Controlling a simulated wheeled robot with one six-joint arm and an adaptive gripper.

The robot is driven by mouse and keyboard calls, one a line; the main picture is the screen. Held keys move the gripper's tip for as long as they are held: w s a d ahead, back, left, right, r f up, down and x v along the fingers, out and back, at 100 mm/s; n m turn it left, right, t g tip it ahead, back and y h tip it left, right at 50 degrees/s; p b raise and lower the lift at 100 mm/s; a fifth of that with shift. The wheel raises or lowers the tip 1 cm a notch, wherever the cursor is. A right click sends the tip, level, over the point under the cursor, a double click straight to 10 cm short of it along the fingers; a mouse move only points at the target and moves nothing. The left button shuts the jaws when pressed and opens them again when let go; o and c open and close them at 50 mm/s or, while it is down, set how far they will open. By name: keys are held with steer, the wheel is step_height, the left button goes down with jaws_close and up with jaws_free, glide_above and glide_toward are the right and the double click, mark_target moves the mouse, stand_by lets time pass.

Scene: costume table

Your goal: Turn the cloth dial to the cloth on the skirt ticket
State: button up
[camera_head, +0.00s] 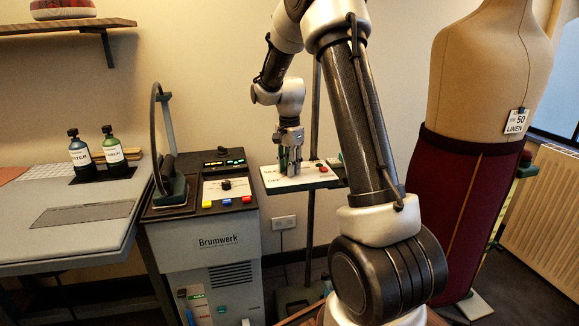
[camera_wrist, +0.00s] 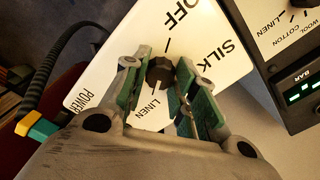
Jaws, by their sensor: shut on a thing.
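The skirt ticket (camera_head: 517,122) hangs at the top of the dark red skirt and reads "50" and "LINEN". In the wrist view, a black dial (camera_wrist: 160,74) sits on a white panel (camera_wrist: 110,72) lettered OFF, SILK, LINEN and POWER. My gripper (camera_wrist: 158,66) is shut on this dial, one green-padded finger on each side. It points down at the panel in the head view (camera_head: 290,168), where it hides the dial. I cannot tell clearly where the dial points. A second black dial (camera_head: 226,184) is on the Brumwerk machine; wool, cotton and linen markings show beside it (camera_wrist: 303,3).
The Brumwerk machine (camera_head: 214,243) stands left of the panel's stand, with an upright iron (camera_head: 170,185) on it. Two bottles (camera_head: 111,150) stand on the table at the left. The dress form (camera_head: 490,70) is at the right. A black cable (camera_wrist: 40,70) runs beside the panel.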

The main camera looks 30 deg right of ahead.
steer(key=o, duration=1.1)
steer(key=shift+c, duration=0.2)
step_height(320, 180, up, 12)
